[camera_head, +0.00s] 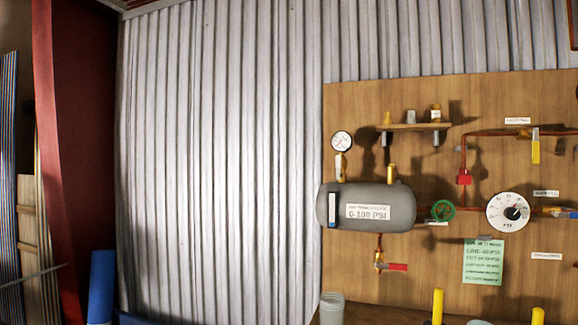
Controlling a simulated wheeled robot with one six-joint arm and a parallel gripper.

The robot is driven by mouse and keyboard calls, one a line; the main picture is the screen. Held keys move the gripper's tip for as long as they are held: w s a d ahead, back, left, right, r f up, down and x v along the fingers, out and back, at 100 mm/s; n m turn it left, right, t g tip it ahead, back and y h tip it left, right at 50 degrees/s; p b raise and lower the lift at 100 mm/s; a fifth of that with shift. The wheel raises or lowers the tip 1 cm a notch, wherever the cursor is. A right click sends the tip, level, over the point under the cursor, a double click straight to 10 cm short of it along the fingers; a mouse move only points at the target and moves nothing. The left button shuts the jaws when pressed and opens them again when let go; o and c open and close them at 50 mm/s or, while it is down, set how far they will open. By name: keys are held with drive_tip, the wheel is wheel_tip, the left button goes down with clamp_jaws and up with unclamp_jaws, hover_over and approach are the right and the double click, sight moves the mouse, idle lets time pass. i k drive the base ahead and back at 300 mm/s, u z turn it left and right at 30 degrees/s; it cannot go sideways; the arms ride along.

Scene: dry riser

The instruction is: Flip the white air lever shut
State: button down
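I cannot make out a white air lever in this view. On the wooden board (360,285) I see a yellow lever (536,152) hanging down at the upper right pipe and a red lever (397,267) lying level below the grey tank (395,207). A blue and yellow lever or fitting (556,212) is partly cut off at the right edge. A green round handwheel (444,210) sits on the pipe right of the tank. My gripper is not in view.
A large white dial gauge (508,212) and a green notice (483,262) are on the board. A small shelf (415,127) holds several small items. A grey jar (332,308) and yellow upright things (437,307) stand at the bottom. A dark red column (72,150) is at left.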

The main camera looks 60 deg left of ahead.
sight(338, 157)
drive_tip(key=u, duration=0.8)
drive_tip(key=i, duration=0.7)
drive_tip(key=u, duration=0.8)
